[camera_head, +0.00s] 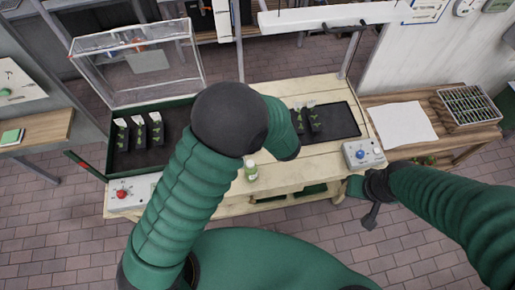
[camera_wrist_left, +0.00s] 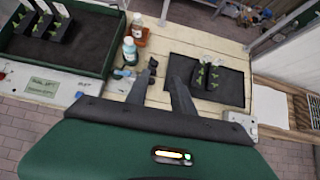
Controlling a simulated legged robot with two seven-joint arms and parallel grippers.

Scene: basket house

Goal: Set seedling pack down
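Black seedling packs (camera_head: 304,121) with green sprouts and white labels stand on a black mat (camera_head: 342,121) at the right of the wooden bench. They also show in the left wrist view (camera_wrist_left: 207,80), on the mat (camera_wrist_left: 233,92). My left gripper (camera_wrist_left: 162,74) is open and empty, its two fingers apart above the bench, left of these packs. In the head view my own left arm hides it. My right gripper (camera_head: 369,203) hangs off the bench's front right corner, with no pack seen in it; its finger opening is unclear.
A green-rimmed tray (camera_head: 165,175) with more seedling packs (camera_head: 139,132) and a raised clear lid (camera_head: 135,65) stands at left. Bottles (camera_wrist_left: 130,50) stand between tray and mat. A control box (camera_head: 363,153) sits at the bench's right corner. Bare mat shows right of the packs.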

